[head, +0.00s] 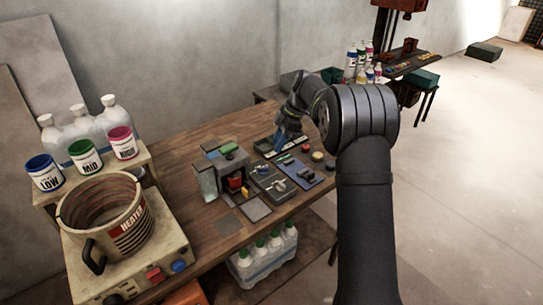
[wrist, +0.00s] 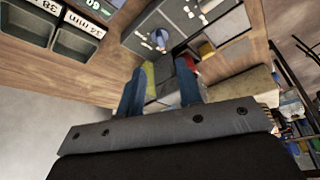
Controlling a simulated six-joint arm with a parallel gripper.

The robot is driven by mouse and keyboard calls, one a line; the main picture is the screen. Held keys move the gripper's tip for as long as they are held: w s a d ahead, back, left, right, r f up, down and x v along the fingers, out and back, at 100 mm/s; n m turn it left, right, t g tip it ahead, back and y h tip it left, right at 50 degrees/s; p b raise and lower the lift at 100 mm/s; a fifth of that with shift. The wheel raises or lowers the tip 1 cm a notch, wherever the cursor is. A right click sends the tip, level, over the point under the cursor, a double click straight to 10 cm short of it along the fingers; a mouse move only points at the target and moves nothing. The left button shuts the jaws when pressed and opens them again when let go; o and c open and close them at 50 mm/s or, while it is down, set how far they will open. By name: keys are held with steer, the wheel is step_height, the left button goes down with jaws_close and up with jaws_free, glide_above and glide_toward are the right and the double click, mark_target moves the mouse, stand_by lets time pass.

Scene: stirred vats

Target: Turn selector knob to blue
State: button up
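The selector knob looks like the small round blue-and-white part (wrist: 160,38) on a dark grey panel (wrist: 200,28) in the wrist view. Which colour it points to is too small to tell. In the head view a small blue knob (head: 280,186) shows on a grey panel on the wooden table. My gripper (head: 281,140) is above the back right of the table, behind that panel. In the wrist view its two blue fingers (wrist: 160,88) stand apart with nothing held between them. They appear apart from the knob.
A blue board (head: 312,180) with small parts lies right of the panel. A grey box unit (head: 228,172) stands left of it. A heater pot (head: 105,220) and paint cans (head: 85,158) fill the table's left. Dark trays (wrist: 76,45) show in the wrist view.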

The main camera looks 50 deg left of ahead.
mark_target(263, 170)
steer(key=v, duration=0.7)
steer(key=x, duration=1.7)
steer(key=shift+f, duration=0.1)
